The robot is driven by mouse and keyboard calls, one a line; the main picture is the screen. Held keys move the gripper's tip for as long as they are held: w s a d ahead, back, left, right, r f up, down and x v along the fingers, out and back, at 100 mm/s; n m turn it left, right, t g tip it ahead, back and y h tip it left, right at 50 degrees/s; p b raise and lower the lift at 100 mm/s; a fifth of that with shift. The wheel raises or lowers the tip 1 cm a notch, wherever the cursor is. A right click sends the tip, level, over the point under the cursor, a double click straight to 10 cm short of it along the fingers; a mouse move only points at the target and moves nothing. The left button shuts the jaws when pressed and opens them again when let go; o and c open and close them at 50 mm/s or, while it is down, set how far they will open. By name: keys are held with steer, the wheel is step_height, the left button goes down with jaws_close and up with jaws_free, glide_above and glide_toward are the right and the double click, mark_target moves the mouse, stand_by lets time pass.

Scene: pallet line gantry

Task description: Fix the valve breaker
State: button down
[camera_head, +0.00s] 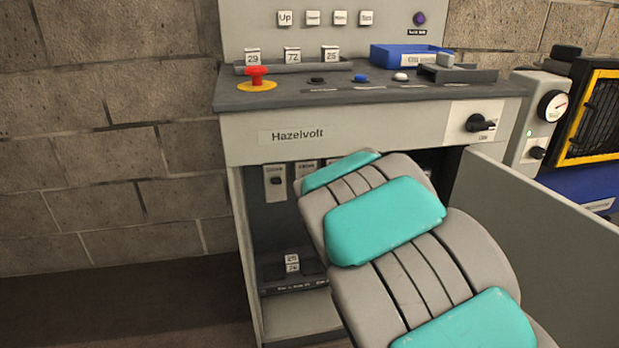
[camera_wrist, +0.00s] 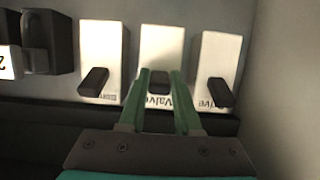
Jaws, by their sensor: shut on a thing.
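The valve breaker (camera_wrist: 162,42) is a white plate in the middle of a row in the wrist view, with upside-down lettering that reads "Valve". Its dark lever (camera_wrist: 158,82) lies between the two green fingers of my gripper (camera_wrist: 160,78), which are shut on it. The lever sits slightly higher in the picture than the right neighbour's lever. In the head view my arm reaches into the open lower bay of the Hazelvolt cabinet (camera_head: 380,135) and hides the gripper and the valve breaker.
Breakers with dark levers flank it closely, one left (camera_wrist: 102,50) and one right (camera_wrist: 220,55). A pale wall (camera_wrist: 285,90) stands at right. The open cabinet door (camera_head: 540,230) stands right of my arm. A red emergency button (camera_head: 256,76) is on the console top.

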steer(key=shift+w+r+g+h+p, duration=0.15)
steer(key=shift+r+g+h+p, duration=0.4)
steer(key=shift+g, duration=0.75)
steer(key=shift+r, duration=0.15)
steer(key=c, duration=0.6)
jaws_free()
steer(key=shift+s+r, duration=0.15)
steer(key=shift+s, duration=0.1)
steer(key=s+d+b, duration=0.2)
steer(key=s+d, duration=0.1)
steer(key=s, duration=0.9)
steer(key=shift+d, duration=0.25)
steer(key=shift+r, duration=0.1)
